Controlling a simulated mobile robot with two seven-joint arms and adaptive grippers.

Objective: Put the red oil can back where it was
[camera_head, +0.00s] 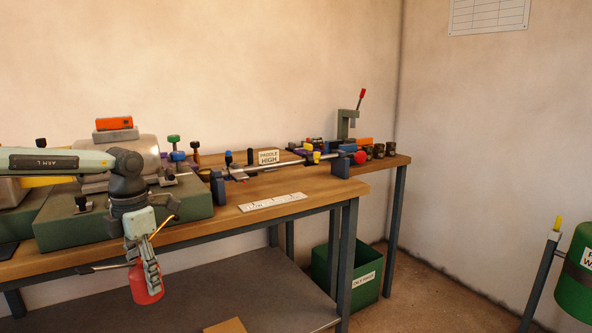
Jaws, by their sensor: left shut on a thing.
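The red oil can (146,284) hangs below my left gripper (142,245) in the head view, in front of the workbench's front edge. A thin spout sticks out to the left of the can and a brassy thin piece shows to the upper right of the gripper. My left gripper is shut on the can's upper part, which the fingers mostly hide. The can is off the bench top (230,220), with the lower shelf (240,285) behind it. My right gripper is not in view.
A green machine base (190,203) takes up the bench's left part. A white labelled strip (273,202) lies near the front edge. A green bin (358,290) is on the floor. Bare wood lies around the strip.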

